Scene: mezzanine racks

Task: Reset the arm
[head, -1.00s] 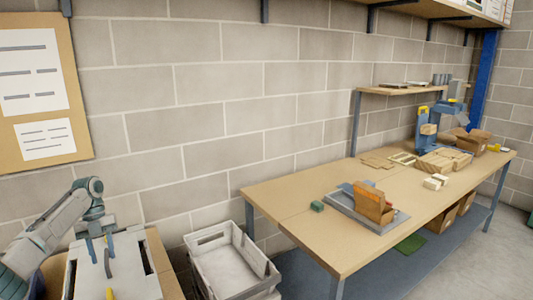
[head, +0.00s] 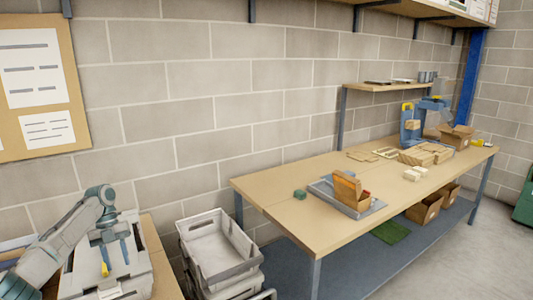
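My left gripper (head: 114,257) hangs at the lower left in the head view, at the end of my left arm. Its two dark fingers point down and stand apart, with a gap between them. It is over a white and grey box-like unit (head: 140,262) on a small wooden table. Nothing shows held between the fingers. A small yellow thing (head: 105,269) shows just below one finger; I cannot tell what it is. My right arm and gripper are not in the view.
Stacked grey crates (head: 215,250) stand between the small table and a long wooden workbench (head: 270,200). The bench holds a grey tray with an open cardboard box (head: 347,188), a green block (head: 300,194) and wooden pieces. Clear floor (head: 470,240) lies at the right.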

